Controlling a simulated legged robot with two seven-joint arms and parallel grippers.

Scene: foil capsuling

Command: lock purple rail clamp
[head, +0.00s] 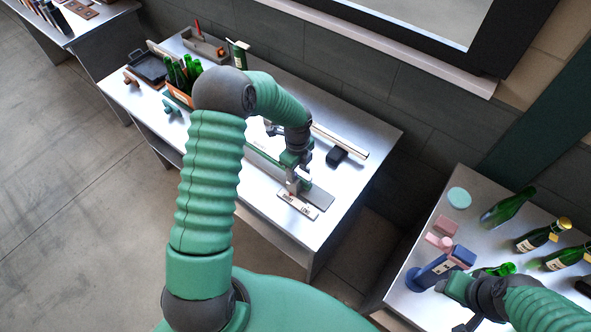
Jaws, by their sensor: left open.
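My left gripper (293,182) is over the near right end of the long table, at the end of a rail-like fixture with a green side (262,166) and a grey plate (319,197). Its jaws are open, but they are small and dark here. A small pinkish label plate (297,205) with two dark-lettered fields lies just in front of the gripper. I cannot make out a purple clamp; the gripper and arm cover part of the fixture. My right gripper (455,287) is at the lower right, beside a blue device (442,267); its jaws are unclear.
A black block (337,156) and a long pale bar (340,140) lie behind the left gripper. A crate of green bottles (180,97) stands further left. The right table (437,204) carries several bottles, a teal disc (459,197) and a pink piece (445,225).

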